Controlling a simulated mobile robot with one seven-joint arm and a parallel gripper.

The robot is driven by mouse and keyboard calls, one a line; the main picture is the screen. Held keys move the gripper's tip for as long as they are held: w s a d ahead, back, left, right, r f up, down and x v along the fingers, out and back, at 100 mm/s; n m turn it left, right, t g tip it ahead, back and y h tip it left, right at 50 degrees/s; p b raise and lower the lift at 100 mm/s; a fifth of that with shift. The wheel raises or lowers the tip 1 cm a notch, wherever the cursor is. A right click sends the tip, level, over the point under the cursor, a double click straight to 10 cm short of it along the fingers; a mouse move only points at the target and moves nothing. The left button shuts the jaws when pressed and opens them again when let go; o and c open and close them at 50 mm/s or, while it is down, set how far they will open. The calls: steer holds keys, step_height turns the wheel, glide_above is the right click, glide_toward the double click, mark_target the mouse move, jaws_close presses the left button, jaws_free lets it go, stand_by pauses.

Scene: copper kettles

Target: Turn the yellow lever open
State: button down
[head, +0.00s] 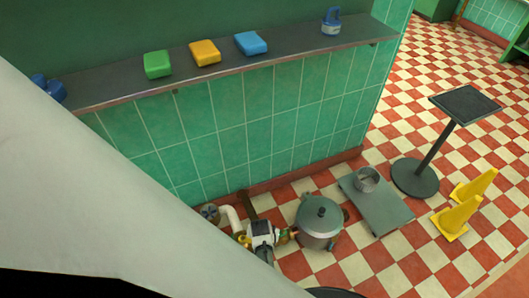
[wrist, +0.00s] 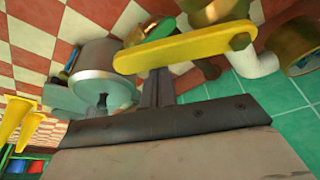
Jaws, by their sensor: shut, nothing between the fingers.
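The yellow lever (wrist: 185,50) is a flat, round-ended bar across the upper middle of the wrist view. Its right end carries a bolt over brass-coloured pipework (wrist: 288,45), and its left end is free. My gripper (wrist: 158,76) is shut and empty, its dark fingers pointing at the lever's lower edge near the middle of the bar. I cannot tell whether they touch it. In the head view, a small yellow bit of the lever (head: 243,240) shows just left of my white wrist, which hides most of it.
A grey lidded pot (head: 319,222) stands on the checkered floor right of my wrist; it also shows in the wrist view (wrist: 100,75). A low grey platform (head: 376,205) holds a metal cup. A white pipe (head: 229,217) is close left. Yellow cones (head: 457,217) stand at right.

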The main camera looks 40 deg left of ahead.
steer(key=shift+s, duration=0.1)
steer(key=s+m, duration=0.1)
steer(key=m, duration=0.1)
steer(key=s+d+m+h+p, duration=0.1)
steer(key=shift+s+d+m, duration=0.2)
steer(key=shift+m, duration=0.2)
steer(key=shift+s+d+m+h, duration=0.1)
steer(key=shift+s+m+h, duration=0.35)
steer(key=shift+s+m, duration=0.85)
steer(key=shift+s+m+h, duration=0.45)
steer(key=shift+s+m, duration=0.65)
steer(key=shift+s, duration=0.5)
